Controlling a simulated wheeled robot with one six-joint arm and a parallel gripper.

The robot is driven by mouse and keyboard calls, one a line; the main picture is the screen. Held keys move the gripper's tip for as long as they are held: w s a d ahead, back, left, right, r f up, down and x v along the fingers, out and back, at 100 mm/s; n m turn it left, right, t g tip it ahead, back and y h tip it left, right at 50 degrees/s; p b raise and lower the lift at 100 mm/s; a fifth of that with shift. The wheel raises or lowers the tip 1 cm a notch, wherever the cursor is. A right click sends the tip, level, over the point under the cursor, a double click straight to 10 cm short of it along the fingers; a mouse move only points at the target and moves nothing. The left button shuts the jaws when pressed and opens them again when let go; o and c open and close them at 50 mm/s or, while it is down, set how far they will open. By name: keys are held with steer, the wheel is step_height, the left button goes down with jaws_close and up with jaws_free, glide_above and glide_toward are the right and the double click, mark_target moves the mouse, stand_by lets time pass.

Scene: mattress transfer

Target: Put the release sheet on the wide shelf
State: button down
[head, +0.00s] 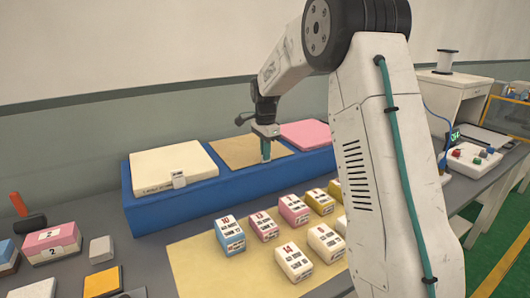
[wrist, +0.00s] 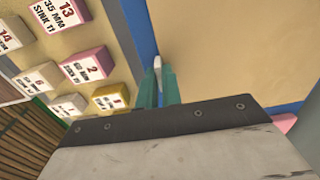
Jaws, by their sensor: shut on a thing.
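Three flat pieces sit side by side in a long blue tray (head: 200,205): a cream slab (head: 165,163) with a white tag at its front, a tan sheet (head: 232,149) in the middle, and a pink piece (head: 310,133) at the right. The tan sheet looks like the release sheet; no readable label shows on it. My gripper (head: 265,150) is at the tan sheet's front edge, its green fingers pointing down. In the wrist view, the fingers are shut on a small white tab (wrist: 157,62) beside the tan sheet (wrist: 240,50). I cannot make out a wide shelf.
Several numbered blocks (head: 229,235) stand on a yellow mat (head: 200,270) in front of the tray. A pink box (head: 52,243) and small blocks are at the left. A control box with coloured knobs (head: 470,165) is at the right. My arm hides part of the table.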

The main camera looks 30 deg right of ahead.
steer(key=c, duration=2)
jaws_free()
steer(key=shift+f, duration=0.15)
steer(key=o, duration=0.4)
